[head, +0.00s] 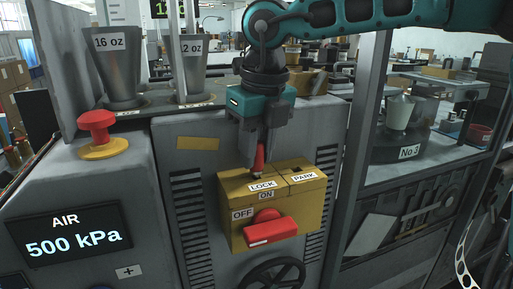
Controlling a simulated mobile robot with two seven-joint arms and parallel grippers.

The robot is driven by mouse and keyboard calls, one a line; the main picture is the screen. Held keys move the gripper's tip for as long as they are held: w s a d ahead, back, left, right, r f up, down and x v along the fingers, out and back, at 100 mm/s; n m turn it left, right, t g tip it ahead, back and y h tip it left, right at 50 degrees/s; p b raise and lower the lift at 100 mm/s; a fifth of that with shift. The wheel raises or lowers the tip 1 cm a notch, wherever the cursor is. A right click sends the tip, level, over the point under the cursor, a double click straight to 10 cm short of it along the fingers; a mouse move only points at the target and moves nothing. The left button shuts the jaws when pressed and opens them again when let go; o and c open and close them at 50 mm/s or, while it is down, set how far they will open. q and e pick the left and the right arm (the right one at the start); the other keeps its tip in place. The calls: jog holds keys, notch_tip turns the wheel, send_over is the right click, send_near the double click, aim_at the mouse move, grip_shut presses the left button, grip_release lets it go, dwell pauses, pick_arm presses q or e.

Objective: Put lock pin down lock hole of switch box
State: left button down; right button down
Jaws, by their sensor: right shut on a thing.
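The yellow switch box (314,207) is on the front of the grey machine. Its top carries the labels LOCK (262,185) and PARK (303,177). A red switch handle (271,232) is on its front, by the labels ON and OFF. My right gripper (259,163) points down over the box's top and is shut on the red lock pin (259,158). The pin is upright, its lower end just behind the LOCK label. The lock hole is hidden, and I cannot tell whether the pin's tip is in it. My left gripper is not in view.
A red emergency button (97,124) on a yellow base stands at left, above the AIR display (72,240). Metal cups (118,72) stand behind. A black handwheel (274,275) is below the box. A frame post (362,130) stands to the right.

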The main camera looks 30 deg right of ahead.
jog(key=c, duration=0.8)
grip_release()
jog(key=r, duration=0.4)
jog(key=s+r, duration=0.1)
jog(key=r, duration=0.3)
jog(key=s+r+p, duration=0.1)
jog(key=r, duration=0.3)
jog(key=shift+r, duration=0.4)
